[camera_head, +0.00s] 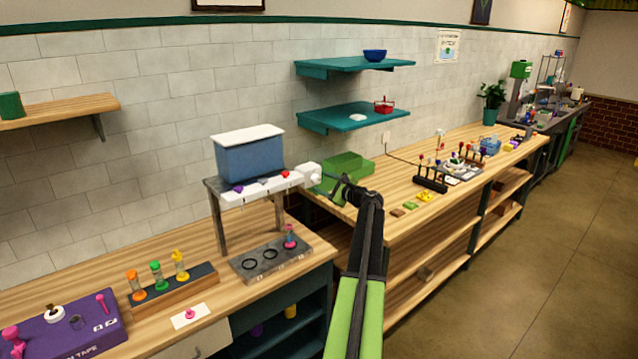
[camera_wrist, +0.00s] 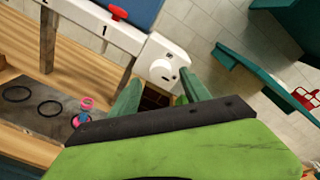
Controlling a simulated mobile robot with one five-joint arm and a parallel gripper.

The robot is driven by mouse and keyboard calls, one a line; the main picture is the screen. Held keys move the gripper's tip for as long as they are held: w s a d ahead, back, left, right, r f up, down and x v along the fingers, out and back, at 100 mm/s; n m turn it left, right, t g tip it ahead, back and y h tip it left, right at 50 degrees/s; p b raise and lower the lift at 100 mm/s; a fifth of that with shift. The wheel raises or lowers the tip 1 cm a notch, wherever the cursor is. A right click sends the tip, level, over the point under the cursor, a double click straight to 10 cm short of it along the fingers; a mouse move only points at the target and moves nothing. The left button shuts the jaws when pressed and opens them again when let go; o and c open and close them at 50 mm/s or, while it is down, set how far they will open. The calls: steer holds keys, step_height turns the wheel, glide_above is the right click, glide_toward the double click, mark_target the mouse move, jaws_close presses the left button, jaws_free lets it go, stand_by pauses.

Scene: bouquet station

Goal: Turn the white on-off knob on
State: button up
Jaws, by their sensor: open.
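The white on-off knob (camera_wrist: 163,70) sits on the white end block of the dispenser bar, with a small mark on its round face. In the head view the white end block (camera_head: 308,175) is at the right end of the bar, just left of my gripper (camera_head: 328,185). In the wrist view my gripper (camera_wrist: 160,92) has its two green fingers spread apart, with the knob ahead between their tips in the picture. The gripper is open and empty. I cannot tell whether a fingertip touches the block.
A blue tank (camera_head: 250,158) with a white lid stands above the bar. A grey base (camera_head: 270,261) with ring marks and a small vial (camera_head: 290,237) is below it. A green bin (camera_head: 345,174) stands behind my gripper. Teal shelves (camera_head: 352,118) hang on the wall.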

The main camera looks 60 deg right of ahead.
steer(key=p+v, duration=0.1)
steer(key=v, duration=1.4)
steer(key=shift+a, duration=0.1)
steer(key=w+a+f+n+g+y, duration=0.1)
steer(key=w+a+f+n+y, duration=0.25)
steer(key=w+a, duration=0.6)
steer(key=w+a+f+n+g+y, duration=0.1)
steer(key=w+a+f+n+y, duration=0.25)
steer(key=w+a, duration=0.55)
steer(key=w+a+f+n+g+y+b, duration=0.1)
steer(key=w+a+f+n+g, duration=0.2)
steer(key=a, duration=0.7)
steer(key=w+a+f+n+g+y+b, duration=0.15)
steer(key=w+a+f+n, duration=0.3)
steer(key=a, duration=0.65)
steer(key=s+a+f+n+g+h, duration=0.1)
steer(key=s+a+f+n+g, duration=0.2)
steer(key=a, duration=0.9)
steer(key=s+a+f+n+g+h, duration=0.2)
steer(key=a+n, duration=0.6)
steer(key=a, duration=0.4)
steer(key=s+a+f+n+g+h+b, duration=0.1)
steer(key=s+a+f+n+g, duration=0.3)
steer(key=a, duration=0.9)
steer(key=shift+s+f+n, duration=0.15)
steer(key=shift+f+n, duration=0.5)
steer(key=shift+f, duration=0.2)
